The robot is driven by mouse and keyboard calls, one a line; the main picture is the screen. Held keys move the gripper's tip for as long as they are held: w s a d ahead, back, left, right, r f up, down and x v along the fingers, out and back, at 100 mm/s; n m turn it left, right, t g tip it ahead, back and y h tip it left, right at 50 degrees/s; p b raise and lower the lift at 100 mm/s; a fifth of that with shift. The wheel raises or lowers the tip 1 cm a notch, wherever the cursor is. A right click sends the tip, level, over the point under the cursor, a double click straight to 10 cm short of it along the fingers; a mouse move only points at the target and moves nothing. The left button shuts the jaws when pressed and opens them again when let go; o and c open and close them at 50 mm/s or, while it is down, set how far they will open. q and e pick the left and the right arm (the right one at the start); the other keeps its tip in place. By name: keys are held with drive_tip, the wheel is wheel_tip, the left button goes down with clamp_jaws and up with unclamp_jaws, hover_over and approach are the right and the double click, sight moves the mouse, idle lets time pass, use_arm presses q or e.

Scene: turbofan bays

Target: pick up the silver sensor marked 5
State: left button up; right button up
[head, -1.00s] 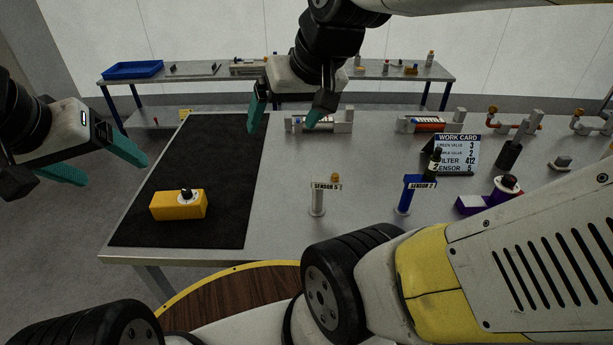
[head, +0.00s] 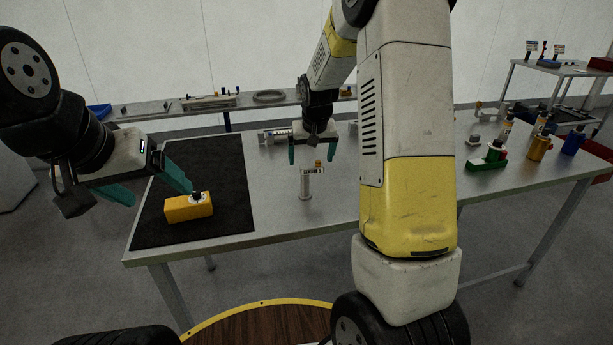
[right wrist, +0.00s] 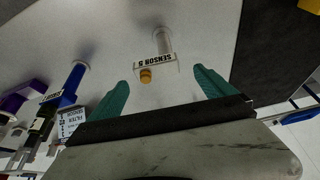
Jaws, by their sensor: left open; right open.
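The silver sensor marked 5 (head: 305,186) stands upright on the metal table, with a white "SENSOR 5" label and an orange-yellow piece on top. In the right wrist view the sensor (right wrist: 161,52) lies ahead, between the lines of the two fingers. My right gripper (head: 313,153) is open and empty, its teal fingers pointing down above and behind the sensor. It also shows in the right wrist view (right wrist: 160,92). My left gripper (head: 150,188) is open and empty, near the yellow box at the mat's left.
A yellow box (head: 188,207) with a black-and-white top piece sits on the black mat (head: 225,222). In the right wrist view a blue sensor stand (right wrist: 72,84) and the work card (right wrist: 75,121) are at left. My right arm hides the table's middle.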

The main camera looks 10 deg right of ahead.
sight(312, 165)
drive_tip(key=x, duration=0.7)
drive_tip(key=shift+s+d+f, duration=0.15)
drive_tip(key=shift+s+f, duration=0.05)
drive_tip(key=shift+f, duration=0.2)
drive_tip(key=c, duration=1.7)
drive_tip(key=shift+o, duration=0.2)
drive_tip(key=shift+r, duration=0.1)
